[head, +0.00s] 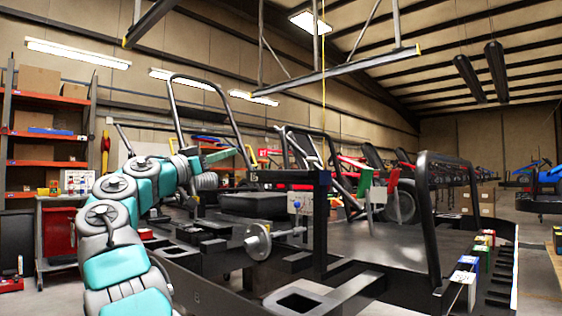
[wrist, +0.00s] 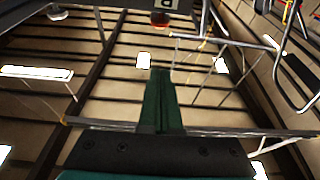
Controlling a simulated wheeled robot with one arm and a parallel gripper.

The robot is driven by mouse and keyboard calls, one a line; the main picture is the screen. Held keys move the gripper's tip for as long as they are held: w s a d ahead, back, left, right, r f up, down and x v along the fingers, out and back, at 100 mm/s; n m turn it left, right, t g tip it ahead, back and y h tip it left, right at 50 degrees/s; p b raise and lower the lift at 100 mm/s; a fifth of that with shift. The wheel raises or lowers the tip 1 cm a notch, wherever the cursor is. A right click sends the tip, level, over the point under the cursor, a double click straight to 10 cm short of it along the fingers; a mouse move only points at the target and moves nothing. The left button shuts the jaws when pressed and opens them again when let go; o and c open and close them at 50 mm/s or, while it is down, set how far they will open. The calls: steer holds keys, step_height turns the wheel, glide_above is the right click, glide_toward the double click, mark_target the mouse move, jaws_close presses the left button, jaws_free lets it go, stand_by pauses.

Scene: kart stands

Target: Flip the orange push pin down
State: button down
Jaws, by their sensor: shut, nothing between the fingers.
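My gripper (head: 222,155) is shut and empty, its green fingers pointing right above the dark kart stand (head: 215,222) in the head view. In the wrist view, the shut gripper (wrist: 160,75) points up the picture. Ahead of its tips, a small orange-red round part (wrist: 160,18) shows under a dark bar with a light letter plate (wrist: 165,3). It looks like the orange push pin, apart from the fingers, but its pose is too small to tell. I cannot make out the orange push pin in the head view.
A dark upright frame (head: 320,225) with a blue-knobbed part (head: 297,205) and a round metal disc (head: 257,242) stands right of my arm. A tall bent tube (head: 172,105) rises behind my gripper. Orange shelving (head: 48,135) stands at the left.

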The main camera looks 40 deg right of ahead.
steer(key=shift+s+d+r, duration=0.1)
steer(key=shift+s+r, duration=0.05)
steer(key=shift+s, duration=0.1)
step_height(320, 180, up, 3)
steer(key=p, duration=0.5)
glide_above(263, 167)
steer(key=a, duration=0.2)
steer(key=shift+w+a, duration=0.15)
steer(key=shift+w, duration=0.05)
steer(key=shift+f+b, duration=1.05)
steer(key=shift+f, duration=0.85)
